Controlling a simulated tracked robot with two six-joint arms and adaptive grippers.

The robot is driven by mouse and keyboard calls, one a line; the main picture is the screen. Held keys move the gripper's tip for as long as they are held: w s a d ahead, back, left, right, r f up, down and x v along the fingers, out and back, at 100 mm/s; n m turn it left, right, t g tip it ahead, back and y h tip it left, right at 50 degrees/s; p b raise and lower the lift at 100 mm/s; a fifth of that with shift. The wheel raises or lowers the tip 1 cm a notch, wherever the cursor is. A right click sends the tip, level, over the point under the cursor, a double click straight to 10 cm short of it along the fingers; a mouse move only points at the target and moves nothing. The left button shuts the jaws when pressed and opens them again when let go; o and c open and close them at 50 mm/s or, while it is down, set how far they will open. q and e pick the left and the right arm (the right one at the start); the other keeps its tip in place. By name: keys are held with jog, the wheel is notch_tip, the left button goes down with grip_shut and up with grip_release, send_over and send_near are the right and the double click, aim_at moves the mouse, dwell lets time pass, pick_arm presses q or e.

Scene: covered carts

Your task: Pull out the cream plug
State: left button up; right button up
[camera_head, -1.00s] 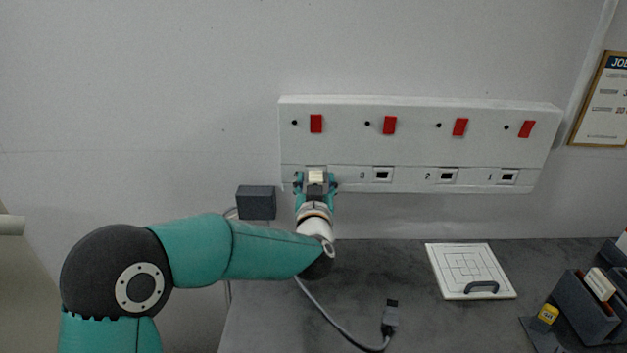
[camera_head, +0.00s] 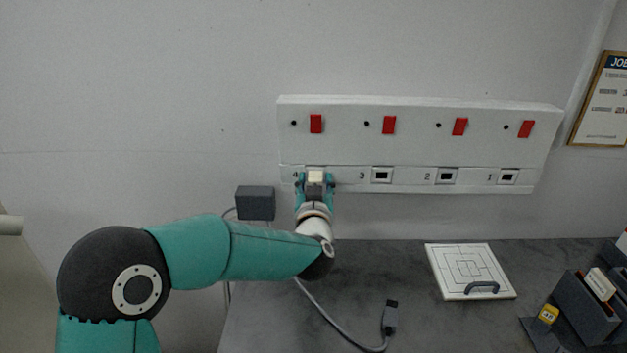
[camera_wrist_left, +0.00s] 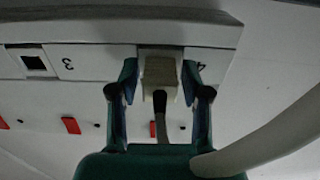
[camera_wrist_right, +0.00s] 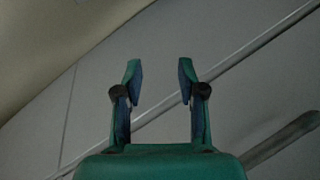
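The cream plug (camera_head: 315,177) sits in the socket at number 4, at the left end of the white wall panel (camera_head: 420,150). My left gripper (camera_head: 315,183) is at the plug, with one finger on each side of it. In the left wrist view the plug (camera_wrist_left: 160,75) stands between the two fingers, with a dark-ended cord running from it. The fingers are spread about the plug's width; I cannot tell whether they touch it. My right gripper (camera_wrist_right: 160,80) is open and empty, seen only in its own wrist view.
Sockets 3 (camera_head: 382,175), 2 (camera_head: 446,176) and 1 (camera_head: 507,177) are empty, with red switches above. A dark grey box (camera_head: 255,203) is on the wall at left. A loose grey connector (camera_head: 390,318), a white maze board (camera_head: 470,262) and dark holders (camera_head: 585,308) are on the counter.

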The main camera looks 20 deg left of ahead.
pick_arm(q)
grip_shut()
jog(key=shift+s+f, duration=0.1)
jog(key=shift+s, duration=0.05)
jog(key=b+v, duration=0.1)
jog(key=v, duration=0.4)
jog(key=shift+s+d+b, duration=0.1)
jog(key=shift+s+b, duration=0.25)
dwell(0.8)
